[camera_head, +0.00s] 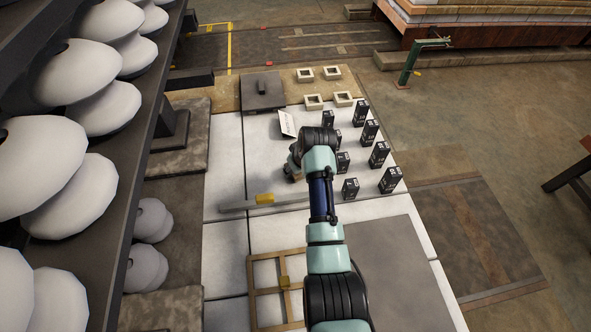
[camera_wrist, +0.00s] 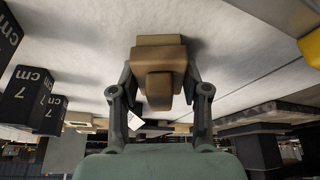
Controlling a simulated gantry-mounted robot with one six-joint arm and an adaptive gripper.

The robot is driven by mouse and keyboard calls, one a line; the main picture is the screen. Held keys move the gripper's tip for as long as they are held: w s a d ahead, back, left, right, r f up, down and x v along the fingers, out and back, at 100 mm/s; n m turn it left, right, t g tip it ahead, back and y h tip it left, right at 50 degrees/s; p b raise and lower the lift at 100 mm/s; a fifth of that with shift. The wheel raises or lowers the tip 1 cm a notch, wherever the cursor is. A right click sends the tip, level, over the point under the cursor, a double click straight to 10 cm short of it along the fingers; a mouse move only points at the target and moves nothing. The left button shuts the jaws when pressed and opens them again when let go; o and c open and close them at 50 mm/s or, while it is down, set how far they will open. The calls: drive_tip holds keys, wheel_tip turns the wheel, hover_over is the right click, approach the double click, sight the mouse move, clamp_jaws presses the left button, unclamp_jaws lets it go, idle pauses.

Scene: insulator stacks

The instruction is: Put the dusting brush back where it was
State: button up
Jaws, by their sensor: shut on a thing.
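The dusting brush (camera_wrist: 161,50), seen as a tan block with a brown grip, is between the fingers of my gripper (camera_wrist: 159,82) in the wrist view. My gripper is shut on the grip from both sides. The brush's tan end is close to the white tabletop, with a shadow beside it; I cannot tell whether it touches. In the head view my gripper (camera_head: 293,172) is low over the white table (camera_head: 228,160), left of the black boxes. My arm hides much of that spot, and only a little brown of the brush shows below the gripper.
Several black boxes (camera_head: 379,154) stand right of my gripper. A pale card (camera_head: 287,124) is behind it. A grey bar with a yellow block (camera_head: 265,198) lies in front, then a wooden frame (camera_head: 252,290). White insulator stacks (camera_head: 95,108) line the left rack. Bare white table lies left of the gripper.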

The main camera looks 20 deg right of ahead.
drive_tip(key=shift+w+r, duration=0.1)
drive_tip(key=shift+r, duration=0.05)
drive_tip(key=o, duration=1.1)
drive_tip(key=shift+f, duration=0.2)
drive_tip(key=shift+r, duration=0.1)
drive_tip(key=p+v, duration=0.5)
drive_tip(key=v, duration=0.7)
